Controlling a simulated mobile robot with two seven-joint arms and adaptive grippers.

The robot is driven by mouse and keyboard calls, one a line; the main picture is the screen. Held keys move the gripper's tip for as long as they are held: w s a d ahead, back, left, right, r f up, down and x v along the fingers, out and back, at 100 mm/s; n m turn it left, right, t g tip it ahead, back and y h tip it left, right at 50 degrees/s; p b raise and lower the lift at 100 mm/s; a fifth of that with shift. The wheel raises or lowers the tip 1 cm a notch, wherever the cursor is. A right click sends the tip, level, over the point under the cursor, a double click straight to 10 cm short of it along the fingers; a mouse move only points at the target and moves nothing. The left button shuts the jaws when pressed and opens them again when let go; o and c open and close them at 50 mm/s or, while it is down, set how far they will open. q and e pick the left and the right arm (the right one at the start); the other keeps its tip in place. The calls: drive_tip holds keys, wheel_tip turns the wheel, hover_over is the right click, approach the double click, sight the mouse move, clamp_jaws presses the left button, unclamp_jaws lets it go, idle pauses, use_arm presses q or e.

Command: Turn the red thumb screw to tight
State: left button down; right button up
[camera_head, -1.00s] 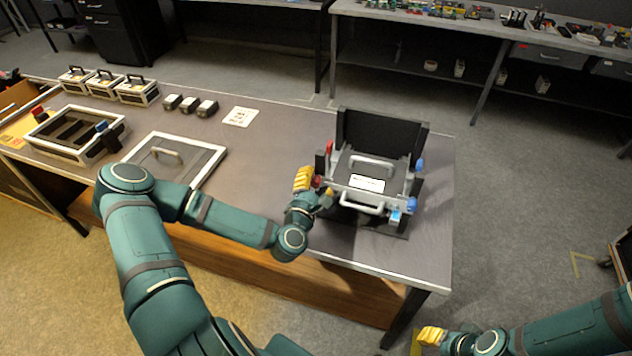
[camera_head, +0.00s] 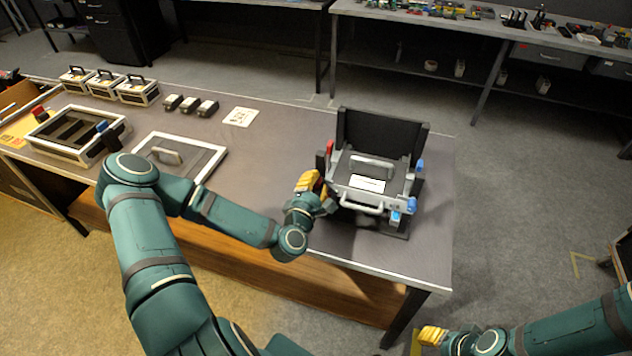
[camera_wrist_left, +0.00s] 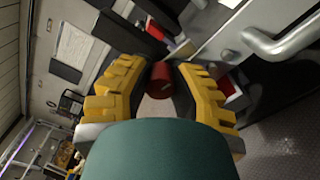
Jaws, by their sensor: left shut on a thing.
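The red thumb screw (camera_wrist_left: 158,80) is a short red cylinder at the side of a grey unit (camera_head: 385,196) in a black stand. My left gripper (camera_wrist_left: 160,72) has its yellow fingers shut on this red screw, one on each side. In the head view the left gripper (camera_head: 318,183) is at the unit's left front corner, and the fingers hide most of the screw there. Another red part (camera_head: 329,147) stands higher on the left side of the stand. My right gripper (camera_head: 432,336) is at the bottom right, away from the table; its fingertips are too small to read.
Blue knobs (camera_head: 411,205) sit on the unit's right side, and a bar handle (camera_head: 361,207) crosses its front. A lid with a handle (camera_head: 208,158), an open tray (camera_head: 62,153) and small cases (camera_head: 137,93) lie to the left. The table between lid and stand is clear.

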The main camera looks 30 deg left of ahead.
use_arm(q)
drive_tip(key=m, duration=0.4)
drive_tip(key=shift+m, duration=0.3)
drive_tip(key=m+b, duration=0.1)
drive_tip(key=m, duration=0.2)
drive_tip(key=shift+d+m, duration=0.1)
drive_tip(key=shift+m, duration=0.3)
drive_tip(key=m+b, duration=0.2)
drive_tip(key=m, duration=0.2)
drive_tip(key=shift+b, duration=0.35)
drive_tip(key=shift+m+b, duration=1.2)
drive_tip(key=shift+m, duration=0.6)
drive_tip(key=c, duration=0.8)
unclamp_jaws()
drive_tip(key=shift+o, duration=0.2)
drive_tip(key=shift+r, duration=4.95)
